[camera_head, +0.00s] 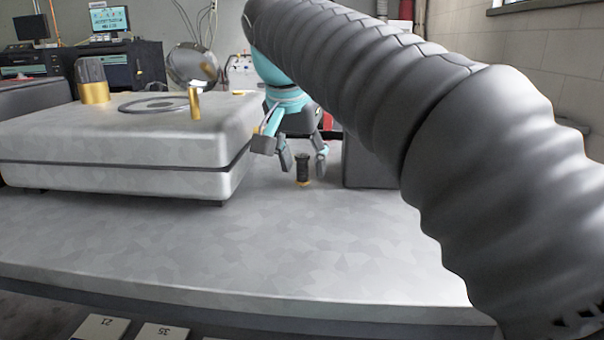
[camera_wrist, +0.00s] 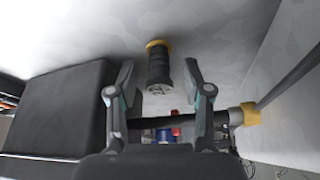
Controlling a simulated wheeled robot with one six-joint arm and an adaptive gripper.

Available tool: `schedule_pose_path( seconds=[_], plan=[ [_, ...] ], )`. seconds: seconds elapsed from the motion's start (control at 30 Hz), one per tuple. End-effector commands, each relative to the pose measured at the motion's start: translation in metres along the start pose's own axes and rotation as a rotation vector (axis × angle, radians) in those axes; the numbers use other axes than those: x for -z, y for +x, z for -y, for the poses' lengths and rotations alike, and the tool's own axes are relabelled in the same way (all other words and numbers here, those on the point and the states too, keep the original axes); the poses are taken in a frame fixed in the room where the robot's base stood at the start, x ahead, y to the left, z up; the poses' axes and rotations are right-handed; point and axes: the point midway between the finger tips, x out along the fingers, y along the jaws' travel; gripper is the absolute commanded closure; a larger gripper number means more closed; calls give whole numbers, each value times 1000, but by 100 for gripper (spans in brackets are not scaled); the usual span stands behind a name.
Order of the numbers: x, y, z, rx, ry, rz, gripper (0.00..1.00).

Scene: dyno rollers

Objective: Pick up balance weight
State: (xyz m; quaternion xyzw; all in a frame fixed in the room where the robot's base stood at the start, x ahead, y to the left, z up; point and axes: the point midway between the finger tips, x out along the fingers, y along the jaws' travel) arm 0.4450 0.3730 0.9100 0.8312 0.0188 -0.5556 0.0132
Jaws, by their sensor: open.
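The balance weight is likely the small dark, ribbed cylinder (camera_head: 303,168) with a gold base, upright on the grey tabletop in the head view. In the wrist view the same cylinder (camera_wrist: 158,68) shows at the top centre, its gold rim at the far end. My gripper (camera_head: 304,161) is open, pointing down at the cylinder, one finger to each side in the picture. In the wrist view my gripper (camera_wrist: 159,78) has its fingers apart left and right of the cylinder, with visible gaps. I cannot tell exactly how deep the cylinder sits between them.
A large pale metal case (camera_head: 110,145) stands left of my gripper, with a gold-based cylinder (camera_head: 92,80), a flat ring (camera_head: 152,104) and a gold post (camera_head: 195,104) on top. A dark block (camera_head: 370,165) stands right of the cylinder. The front tabletop (camera_head: 250,245) is clear.

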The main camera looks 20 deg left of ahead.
Motion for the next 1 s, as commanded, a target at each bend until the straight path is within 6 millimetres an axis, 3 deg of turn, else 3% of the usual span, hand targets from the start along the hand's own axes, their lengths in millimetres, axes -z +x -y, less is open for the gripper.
schedule_pose_path(
  seconds=[0.13, 0.4, 0.43, 0.6, 1.0],
  plan=[
    [0, 16, 0, -1, 1, 0, 50],
    [0, 18, 0, 1, 0, 0, 50],
    [0, 18, 0, 1, 0, 0, 53],
    [0, 18, 0, 1, 0, 0, 95],
    [0, 17, 0, 1, 0, 0, 95]
  ],
)
